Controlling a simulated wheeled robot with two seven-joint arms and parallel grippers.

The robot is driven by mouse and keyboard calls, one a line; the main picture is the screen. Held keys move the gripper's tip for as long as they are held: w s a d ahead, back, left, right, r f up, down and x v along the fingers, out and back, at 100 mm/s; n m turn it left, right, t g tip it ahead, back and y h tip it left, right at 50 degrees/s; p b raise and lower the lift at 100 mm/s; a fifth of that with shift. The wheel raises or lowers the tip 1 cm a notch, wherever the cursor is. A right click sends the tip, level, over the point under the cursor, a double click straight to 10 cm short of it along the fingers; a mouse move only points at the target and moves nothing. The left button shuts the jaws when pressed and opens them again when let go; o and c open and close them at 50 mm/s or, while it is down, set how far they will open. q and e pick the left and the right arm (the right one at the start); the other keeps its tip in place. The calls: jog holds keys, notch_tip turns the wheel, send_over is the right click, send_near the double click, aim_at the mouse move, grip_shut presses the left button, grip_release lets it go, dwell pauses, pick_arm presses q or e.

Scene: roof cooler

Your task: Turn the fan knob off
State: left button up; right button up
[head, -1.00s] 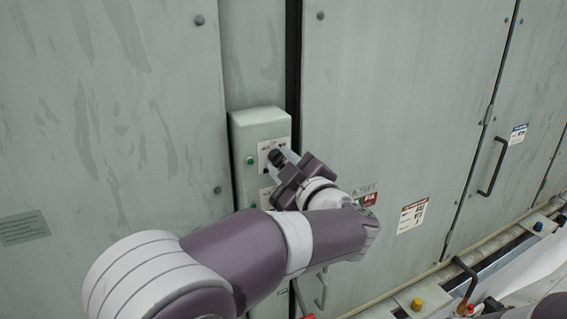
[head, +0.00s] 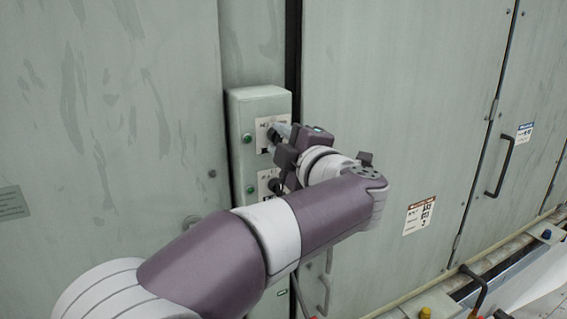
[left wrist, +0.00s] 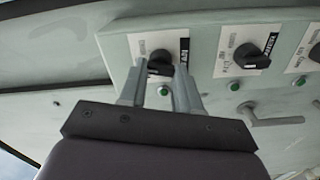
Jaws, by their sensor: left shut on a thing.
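The fan knob (left wrist: 160,64) is a black rotary knob on a white label plate, at the left of the row in the left wrist view. It is the top knob on the pale green control box (head: 258,97) in the head view, where my gripper partly covers it. My left gripper (head: 279,131) reaches it from the right, its two grey fingers shut on the knob's sides. The fingers also show in the left wrist view (left wrist: 160,90). I cannot tell which mark the knob points at. My right gripper is not in view.
A second black knob (left wrist: 248,57) is beside the fan knob, with another at the right edge. Green lights (head: 247,138) sit beside the knobs. Large grey-green cabinet panels surround the box. A door handle (head: 499,166) is at right, and a yellow-topped fitting (head: 425,313) is below.

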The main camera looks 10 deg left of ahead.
pick_arm(q)
jog(key=shift+f+n+b, duration=0.1)
jog(key=shift+n+b, duration=1.5)
jog(key=o, duration=1.1)
jog(key=shift+a, duration=0.1)
jog(key=shift+c, duration=0.2)
